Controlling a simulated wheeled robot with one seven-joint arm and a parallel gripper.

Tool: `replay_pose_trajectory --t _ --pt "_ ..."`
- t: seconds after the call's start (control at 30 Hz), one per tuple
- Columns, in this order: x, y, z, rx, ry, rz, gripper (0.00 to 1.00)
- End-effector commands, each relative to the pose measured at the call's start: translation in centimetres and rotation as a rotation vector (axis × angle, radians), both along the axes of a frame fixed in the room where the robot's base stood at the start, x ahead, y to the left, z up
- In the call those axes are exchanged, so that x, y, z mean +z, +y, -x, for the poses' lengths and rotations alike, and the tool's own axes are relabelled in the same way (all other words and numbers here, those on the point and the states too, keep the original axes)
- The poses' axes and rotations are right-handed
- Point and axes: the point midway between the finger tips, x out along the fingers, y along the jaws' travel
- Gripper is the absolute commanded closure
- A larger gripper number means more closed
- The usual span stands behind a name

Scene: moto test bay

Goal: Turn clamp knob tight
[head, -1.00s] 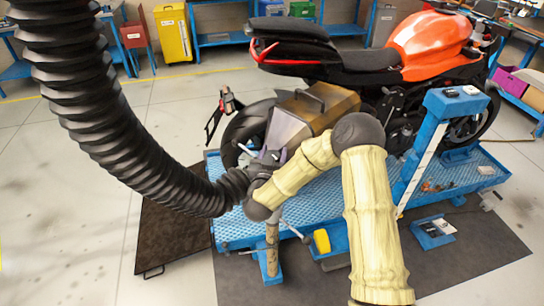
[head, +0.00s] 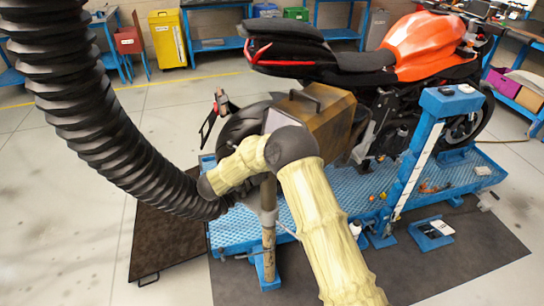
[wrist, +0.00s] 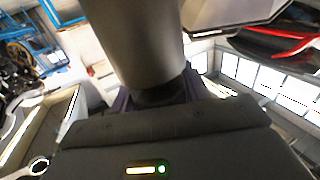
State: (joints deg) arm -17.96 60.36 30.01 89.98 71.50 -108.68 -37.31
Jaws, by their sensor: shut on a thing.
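In the wrist view my gripper (wrist: 163,98) has its purple fingers closed on a dark piece, the clamp knob (wrist: 160,92), at the lower end of a wide grey tube (wrist: 140,45). The knob is mostly hidden by the fingers and the gripper body, so its turn cannot be read. In the head view my bent arm hides the gripper and knob, behind the motorcycle's rear end. A worn upright post (head: 269,240) on a blue foot stands just below my forearm.
A thick black ribbed hose (head: 95,120) hangs at left and ends beside my wrist. The orange motorcycle (head: 420,45) stands on a blue lift platform (head: 340,205). The floor at far left is clear.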

Motion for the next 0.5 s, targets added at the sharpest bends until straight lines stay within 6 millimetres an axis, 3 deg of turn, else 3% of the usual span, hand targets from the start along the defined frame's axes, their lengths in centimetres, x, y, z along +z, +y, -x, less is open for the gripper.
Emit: replay_pose_trajectory --t 0.47,0.5 --pt "0.12 -0.07 -0.07 -0.018 -0.003 0.002 0.76" --pt "0.12 -0.07 -0.07 -0.018 -0.003 0.002 0.48"
